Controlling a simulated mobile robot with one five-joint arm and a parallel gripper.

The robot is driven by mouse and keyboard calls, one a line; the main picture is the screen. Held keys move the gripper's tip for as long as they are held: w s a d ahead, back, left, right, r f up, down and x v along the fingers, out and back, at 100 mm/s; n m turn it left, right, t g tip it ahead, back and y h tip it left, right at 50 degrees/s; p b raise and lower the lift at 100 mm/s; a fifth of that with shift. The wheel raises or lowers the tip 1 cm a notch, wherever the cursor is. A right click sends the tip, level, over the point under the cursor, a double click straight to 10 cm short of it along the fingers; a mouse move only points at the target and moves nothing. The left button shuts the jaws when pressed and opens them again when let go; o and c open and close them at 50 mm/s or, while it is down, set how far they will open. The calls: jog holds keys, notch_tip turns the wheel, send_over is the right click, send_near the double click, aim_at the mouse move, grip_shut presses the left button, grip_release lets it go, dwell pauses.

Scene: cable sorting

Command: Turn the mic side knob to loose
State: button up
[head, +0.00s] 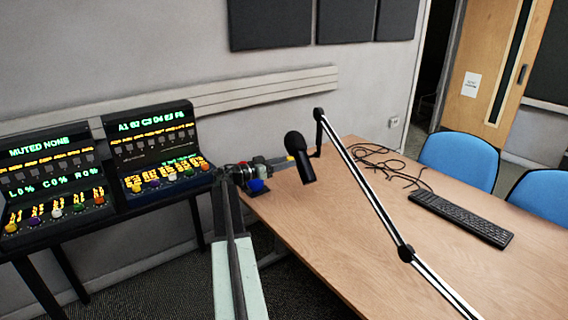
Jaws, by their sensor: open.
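The black microphone (300,156) hangs tilted over the near left edge of the wooden table (340,245). It is next to a black and white boom arm (365,180), which rises from the lower right. My gripper (282,162) is just left of the microphone, at the end of my arm, which reaches up from the bottom. It is open. Whether the gripper touches the microphone is too small to tell.
Two black consoles with lit displays, the left one (55,175) and the right one (155,150), stand to the left. A black keyboard (462,218) and loose black cables (385,165) lie on the table. Blue chairs (458,160) stand behind it. The table's front middle is clear.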

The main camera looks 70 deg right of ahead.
grip_shut()
jog(key=n+y+p, duration=0.1)
jog(key=n, duration=1.6)
jog(key=shift+f, duration=0.15)
dwell(0.3)
dwell(0.4)
